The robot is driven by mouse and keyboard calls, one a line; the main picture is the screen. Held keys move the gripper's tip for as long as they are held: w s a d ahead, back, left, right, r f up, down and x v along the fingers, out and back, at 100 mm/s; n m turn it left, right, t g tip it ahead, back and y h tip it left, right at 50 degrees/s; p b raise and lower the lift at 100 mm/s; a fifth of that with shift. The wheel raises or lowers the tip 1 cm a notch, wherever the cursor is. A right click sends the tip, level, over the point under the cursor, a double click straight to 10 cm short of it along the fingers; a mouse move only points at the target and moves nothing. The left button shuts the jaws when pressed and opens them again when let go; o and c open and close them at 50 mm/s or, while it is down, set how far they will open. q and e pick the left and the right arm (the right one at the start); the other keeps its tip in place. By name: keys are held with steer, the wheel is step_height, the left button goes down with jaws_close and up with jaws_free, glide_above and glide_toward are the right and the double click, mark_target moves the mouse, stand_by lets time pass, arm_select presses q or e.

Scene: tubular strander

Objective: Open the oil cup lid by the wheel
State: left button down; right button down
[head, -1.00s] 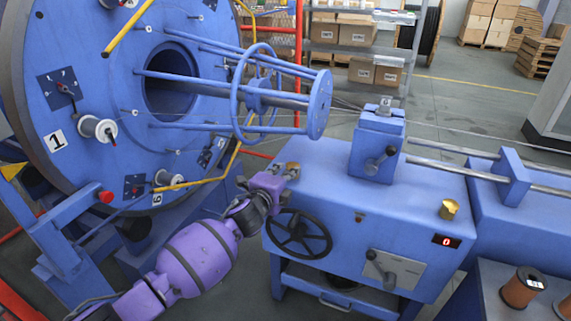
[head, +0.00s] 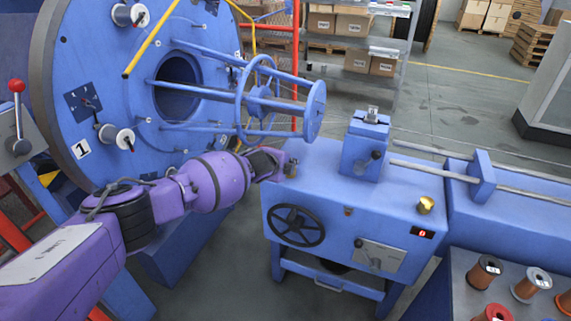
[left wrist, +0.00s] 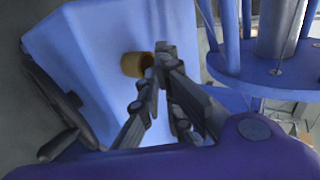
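The brass oil cup (head: 292,170) by the wheel sits at the left end of the blue machine's top, mostly hidden by my left gripper (head: 284,166) in the head view. In the left wrist view the brass cup (left wrist: 133,65) shows as a short cylinder on the blue surface. The dark fingers of my left gripper (left wrist: 163,62) come together at their tips, just right of the cup and overlapping its edge. I cannot tell whether they touch it. The lid cannot be made out. The black spoked wheel (head: 296,226) is on the front below. My right gripper is out of view.
Wire spools (head: 485,272) stand at the lower right.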

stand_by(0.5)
arm_select(q)
steer(key=c, duration=2.4)
jaws_free()
steer(key=shift+c, duration=0.2)
steer(key=o, duration=0.5)
steer(key=shift+c, duration=0.2)
steer(key=v, duration=1.2)
steer(key=shift+r, duration=0.15)
steer(key=shift+w, duration=0.1)
